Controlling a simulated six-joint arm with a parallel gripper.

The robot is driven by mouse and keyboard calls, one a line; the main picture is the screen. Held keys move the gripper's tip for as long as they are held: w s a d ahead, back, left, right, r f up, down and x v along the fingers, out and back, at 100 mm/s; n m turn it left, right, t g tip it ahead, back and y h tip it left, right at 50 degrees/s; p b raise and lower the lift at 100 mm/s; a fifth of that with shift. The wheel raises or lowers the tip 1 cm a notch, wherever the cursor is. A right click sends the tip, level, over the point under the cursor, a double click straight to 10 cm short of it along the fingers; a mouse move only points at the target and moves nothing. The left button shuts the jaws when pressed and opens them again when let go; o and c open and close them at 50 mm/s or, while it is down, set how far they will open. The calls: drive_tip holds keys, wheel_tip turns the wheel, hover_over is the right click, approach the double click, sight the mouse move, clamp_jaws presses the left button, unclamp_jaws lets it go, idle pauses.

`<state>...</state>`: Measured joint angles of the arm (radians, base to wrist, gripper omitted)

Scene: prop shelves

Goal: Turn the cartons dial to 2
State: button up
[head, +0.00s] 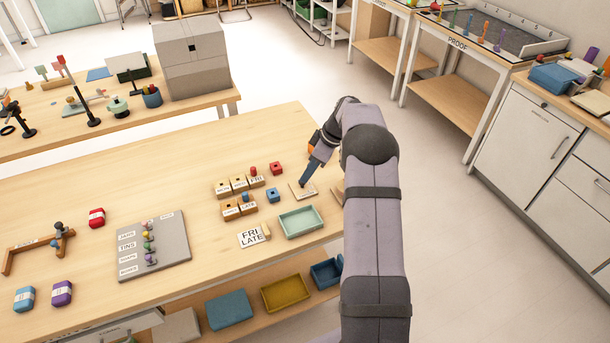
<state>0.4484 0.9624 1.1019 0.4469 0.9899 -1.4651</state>
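A grey board (178,262) lies on the near table at left, with a column of small coloured knobs and white row labels. The upper labels seem to read JARS (126,236) and TINS (127,247); the lower ones are too small to read. I cannot tell which knob, if any, is the cartons dial, or its setting. My gripper (304,181) points down over a small pale plate with a dark mark (304,192), well right of the board. Its fingers look like one dark shape, so their opening is unclear. Nothing is visibly held.
Lettered wooden blocks (239,184), a blue block (272,195), a red block (276,168), a FRI LATE card (251,238) and a green tray (301,221) lie between gripper and board. A wooden bracket (22,247) and coloured packs (62,293) are at left. Bare table lies behind the board.

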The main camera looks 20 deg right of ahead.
sight(302, 184)
drive_tip(key=shift+p+x, duration=0.65)
drive_tip(key=shift+x, duration=1.65)
drive_tip(key=shift+c, duration=0.2)
clamp_jaws()
